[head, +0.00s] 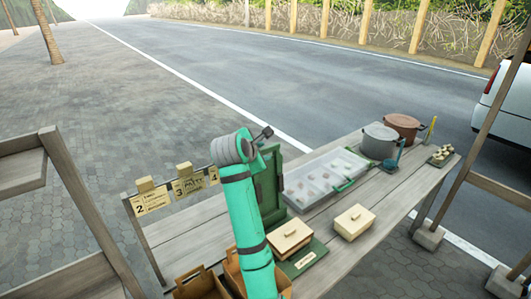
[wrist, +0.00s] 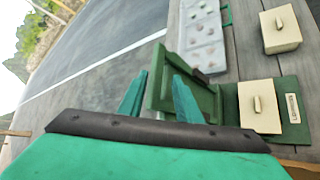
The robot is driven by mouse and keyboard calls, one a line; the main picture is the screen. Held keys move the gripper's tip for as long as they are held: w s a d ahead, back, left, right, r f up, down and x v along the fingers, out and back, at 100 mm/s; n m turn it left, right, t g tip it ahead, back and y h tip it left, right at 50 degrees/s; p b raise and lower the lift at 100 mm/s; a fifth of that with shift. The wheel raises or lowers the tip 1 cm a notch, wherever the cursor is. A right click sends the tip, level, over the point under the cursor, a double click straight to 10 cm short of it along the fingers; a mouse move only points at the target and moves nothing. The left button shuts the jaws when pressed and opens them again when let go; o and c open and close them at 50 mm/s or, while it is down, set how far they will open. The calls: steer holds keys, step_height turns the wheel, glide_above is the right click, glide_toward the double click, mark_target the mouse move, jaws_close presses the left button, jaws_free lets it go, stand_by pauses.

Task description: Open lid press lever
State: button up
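A dark green framed panel (head: 269,185) stands upright on the table beside my arm; in the wrist view the green panel (wrist: 168,82) shows behind my fingertips. Beside it, a cream block with a raised handle (head: 290,235) sits on a green base plate (head: 304,258) with a small label. The same cream block (wrist: 259,107) is to the right of my gripper in the wrist view. My gripper (wrist: 160,74) has its two teal fingers apart, with nothing held between them. Whether a finger touches the panel cannot be told. I cannot make out a separate lever. My arm hides part of the panel in the head view.
A second cream block (head: 354,222) sits to the right. A clear-topped tray (head: 325,178) with a green handle lies behind. A grey pot (head: 380,142) and a brown pot (head: 403,127) stand at the far end. Number signs (head: 186,187) line the left edge; brown boxes (head: 201,287) are in front.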

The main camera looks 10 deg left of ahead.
steer(key=shift+v, duration=2.75)
steer(key=shift+f, duration=0.1)
